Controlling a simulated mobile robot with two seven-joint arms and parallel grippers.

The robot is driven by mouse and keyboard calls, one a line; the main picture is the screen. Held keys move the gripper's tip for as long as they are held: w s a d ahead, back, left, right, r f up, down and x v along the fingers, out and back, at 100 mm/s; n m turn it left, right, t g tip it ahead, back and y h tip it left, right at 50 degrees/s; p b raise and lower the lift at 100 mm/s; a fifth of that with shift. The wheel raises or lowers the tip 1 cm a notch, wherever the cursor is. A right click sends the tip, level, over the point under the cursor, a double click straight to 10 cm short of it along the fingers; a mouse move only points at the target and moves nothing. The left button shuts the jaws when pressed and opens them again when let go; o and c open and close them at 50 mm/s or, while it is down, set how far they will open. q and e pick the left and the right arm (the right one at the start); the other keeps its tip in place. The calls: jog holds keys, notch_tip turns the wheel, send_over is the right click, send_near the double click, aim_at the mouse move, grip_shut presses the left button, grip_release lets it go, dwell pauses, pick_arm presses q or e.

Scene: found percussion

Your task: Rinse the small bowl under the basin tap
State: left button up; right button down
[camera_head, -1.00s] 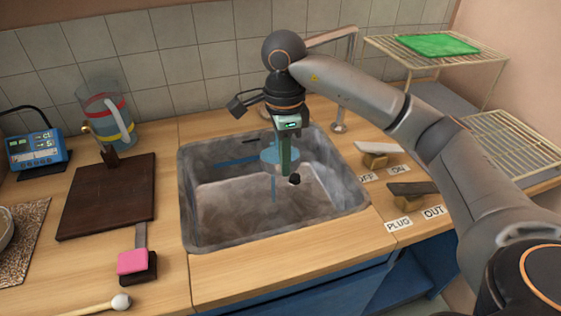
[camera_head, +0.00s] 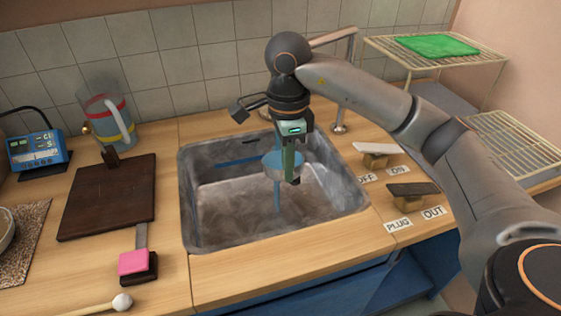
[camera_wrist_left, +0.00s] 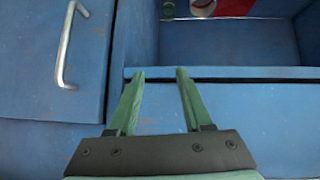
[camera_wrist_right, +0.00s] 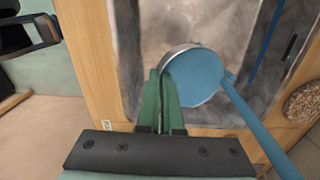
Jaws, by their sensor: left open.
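The small bowl (camera_head: 272,170) is over the basin (camera_head: 215,232), below the tap (camera_head: 333,38). It is grey outside, with blue water across its mouth. My right gripper (camera_wrist_right: 160,100) is shut on its rim; in the head view the gripper (camera_head: 291,172) hides part of the bowl. In the right wrist view, a blue stream runs to the bowl (camera_wrist_right: 192,76). In the head view, blue water hangs below the bowl toward the basin floor. My left gripper (camera_wrist_left: 155,85) is open and empty, facing blue cabinet fronts; it is outside the head view.
Right of the basin are an off/on lever (camera_head: 378,152) and a plug/out lever (camera_head: 412,193). A wire rack with a green board (camera_head: 436,46) stands behind. On the left are a dark board (camera_head: 108,198), a jug (camera_head: 105,120), a blue device (camera_head: 36,150) and a pink block (camera_head: 133,262).

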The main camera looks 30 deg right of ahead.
jog(key=shift+s+a+r+p, duration=0.15)
jog(key=shift+s+a+r, duration=0.1)
jog(key=shift+s, duration=0.55)
jog(key=shift+s+a+r+p, duration=0.1)
jog(key=shift+s+r, duration=0.15)
jog(key=shift+s, duration=0.6)
jog(key=shift+s+a+r+p, duration=0.15)
jog(key=shift+s+a+r, duration=0.1)
jog(key=shift+s, duration=0.55)
jog(key=s+a+r+p, duration=0.1)
jog(key=s+r+p, duration=0.4)
jog(key=r, duration=0.1)
jog(key=shift+s+a, duration=0.15)
jog(key=shift+s, duration=0.25)
